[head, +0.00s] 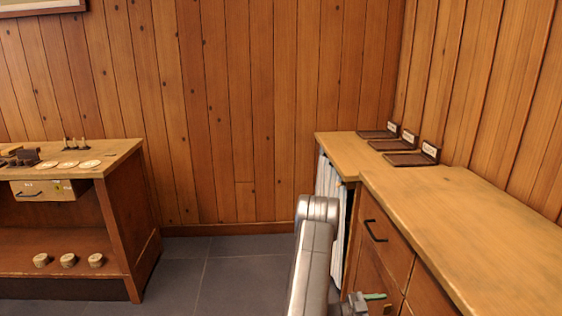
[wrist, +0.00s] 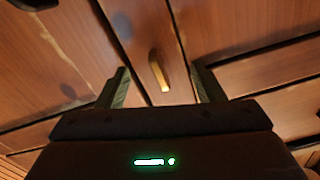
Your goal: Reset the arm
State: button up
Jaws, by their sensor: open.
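My gripper (wrist: 163,86) is open in the wrist view, its two dark fingers spread apart with nothing held between them. Beyond the fingers is a wooden cabinet front with a small brass-coloured handle (wrist: 158,72) that shows between them. In the head view my grey arm rises at the lower middle, and my gripper (head: 382,303) shows low in front of the right cabinet's door. Part of the gripper is hidden behind the arm or cut off by the picture's edge. I cannot tell whether the fingers touch the cabinet.
The right counter (head: 480,215) has a drawer with a dark handle (head: 375,231) and several dark labelled trays (head: 413,158) at its far end. At left stands a workbench (head: 118,152) with small items on top and three pale spools (head: 68,260) on its lower shelf. Tiled floor (head: 225,275) between is clear.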

jog(key=shift+r+n+p, duration=0.1)
jog(key=shift+n+p, duration=1.4)
jog(key=shift+p, duration=0.1)
jog(key=shift+f, duration=0.2)
